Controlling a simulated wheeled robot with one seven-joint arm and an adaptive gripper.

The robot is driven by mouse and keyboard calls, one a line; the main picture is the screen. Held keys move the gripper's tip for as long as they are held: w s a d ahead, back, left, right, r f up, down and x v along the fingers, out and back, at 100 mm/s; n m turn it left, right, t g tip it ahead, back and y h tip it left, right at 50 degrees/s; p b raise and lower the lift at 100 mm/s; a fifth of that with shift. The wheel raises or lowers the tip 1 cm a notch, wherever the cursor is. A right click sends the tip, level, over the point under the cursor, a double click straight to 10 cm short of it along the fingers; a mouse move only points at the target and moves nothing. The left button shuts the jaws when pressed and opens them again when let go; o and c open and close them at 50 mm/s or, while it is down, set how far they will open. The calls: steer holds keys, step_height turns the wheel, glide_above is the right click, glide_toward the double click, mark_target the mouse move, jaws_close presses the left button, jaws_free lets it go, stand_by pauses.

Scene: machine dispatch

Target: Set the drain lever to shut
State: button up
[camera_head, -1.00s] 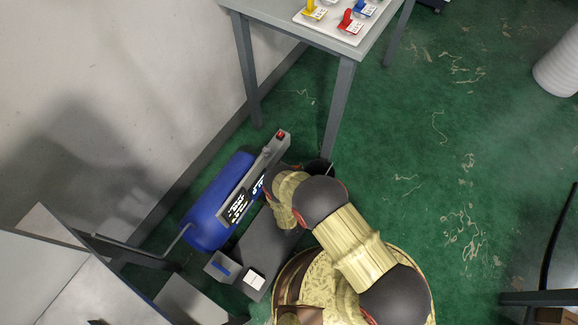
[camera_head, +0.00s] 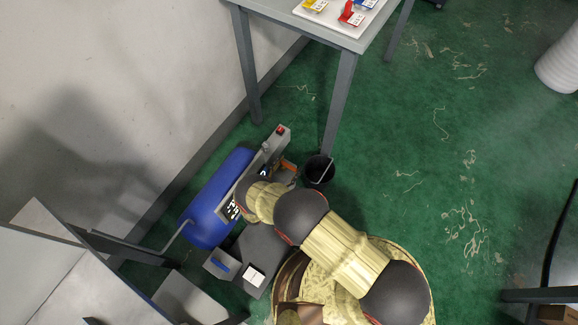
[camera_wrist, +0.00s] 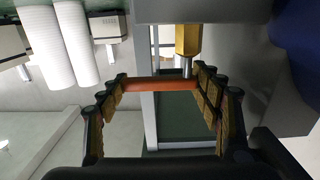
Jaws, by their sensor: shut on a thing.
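The orange drain lever (camera_wrist: 160,84) runs crosswise between my gripper's fingers in the wrist view, just below a brass valve body (camera_wrist: 188,40) with a short metal stem. My gripper (camera_wrist: 159,80) is shut on the lever, its fingers at the two ends. In the head view, an orange piece (camera_head: 289,166) that looks like the lever shows at the end of the blue compressor tank (camera_head: 205,215). My arm hides most of the gripper there. I cannot tell the lever's exact setting.
A black bucket (camera_head: 319,172) stands on the green floor just right of the orange piece. A grey table (camera_head: 345,42) with a board of colored tags (camera_head: 318,17) is above it. The wall is close on the left. Open floor lies to the right.

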steer(key=shift+w, duration=0.1)
steer(key=o, duration=1.7)
steer(key=shift+c, duration=0.2)
steer(key=shift+o, duration=0.3)
